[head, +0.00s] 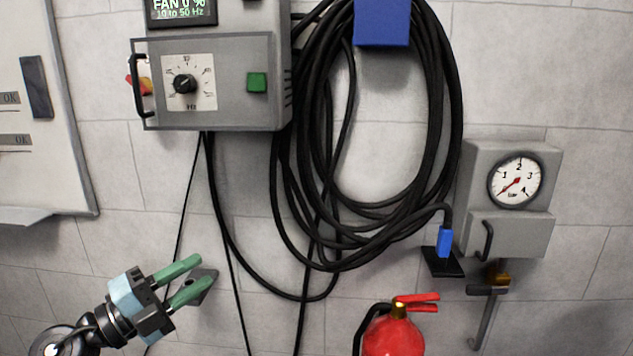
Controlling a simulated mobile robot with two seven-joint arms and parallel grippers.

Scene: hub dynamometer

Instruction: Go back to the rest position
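My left gripper (201,270) is at the lower left, in front of the wall. Its two green fingers point up and to the right, with a gap between them, so it is open. A small dark grey piece (204,290) shows at the fingertips; I cannot tell whether it touches them or sits behind on the wall. My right gripper is not in view.
A grey control box (228,115) with dial, green button and handle hangs upper left. A black cable coil (450,100) hangs from a blue bracket (382,22); its blue plug (444,241) is at a black holder. A gauge box (540,165) and red extinguisher (393,338) are right.

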